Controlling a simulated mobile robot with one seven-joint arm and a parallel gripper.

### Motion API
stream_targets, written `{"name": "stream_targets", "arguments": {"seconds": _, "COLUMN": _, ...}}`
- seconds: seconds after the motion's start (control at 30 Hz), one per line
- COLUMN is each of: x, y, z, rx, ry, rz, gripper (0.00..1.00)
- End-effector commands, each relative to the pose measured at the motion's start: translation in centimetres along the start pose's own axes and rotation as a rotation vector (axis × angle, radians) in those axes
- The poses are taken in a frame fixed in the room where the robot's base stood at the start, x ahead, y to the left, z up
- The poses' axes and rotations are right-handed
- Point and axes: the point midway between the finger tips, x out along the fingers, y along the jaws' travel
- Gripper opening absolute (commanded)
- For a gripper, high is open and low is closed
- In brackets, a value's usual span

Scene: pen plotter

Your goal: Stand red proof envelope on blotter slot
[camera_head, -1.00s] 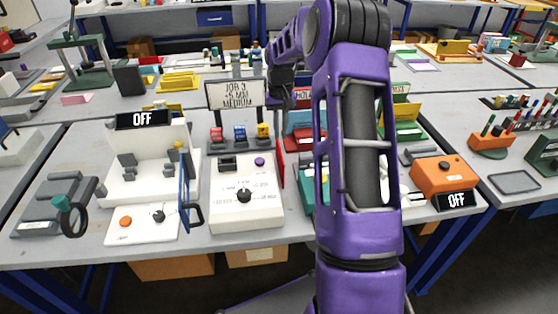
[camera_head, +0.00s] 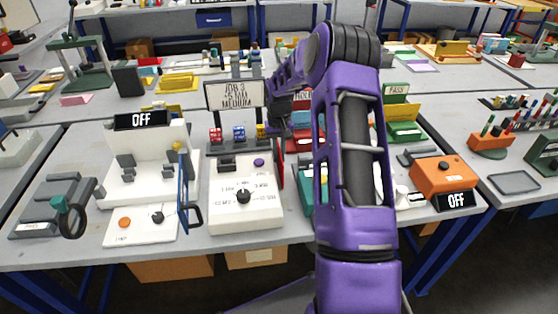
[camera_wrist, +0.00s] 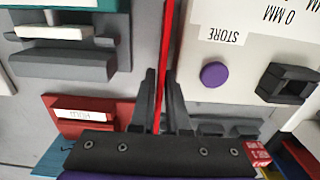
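The red proof envelope (camera_head: 281,170) stands upright as a thin red sheet beside the right side of the white job panel box (camera_head: 246,213). In the wrist view the envelope (camera_wrist: 166,45) is seen edge-on. My gripper (camera_wrist: 160,76) has its two dark fingers close together with the red sheet between them. In the head view my gripper (camera_head: 279,112) is above the envelope and partly hidden by my arm. I cannot tell for certain which part is the blotter slot. A grey slotted block (camera_wrist: 62,64) shows at upper left in the wrist view.
A red labelled tray (camera_wrist: 85,112) lies near my fingers. A white machine with a blue handle and an OFF sign (camera_head: 142,120) stands left. A grey slotted holder (camera_head: 48,210) lies far left. An orange box (camera_head: 442,175) stands right. My arm hides the middle right table.

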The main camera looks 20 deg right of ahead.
Motion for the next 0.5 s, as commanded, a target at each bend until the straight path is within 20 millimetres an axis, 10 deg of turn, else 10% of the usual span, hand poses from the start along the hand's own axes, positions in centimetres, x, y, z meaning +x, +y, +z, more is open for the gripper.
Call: {"name": "stream_targets", "arguments": {"seconds": 0.5, "x": -0.04, "y": 0.01, "z": -0.01, "rx": 0.0, "ry": 0.0, "rz": 0.0, "gripper": 0.0}}
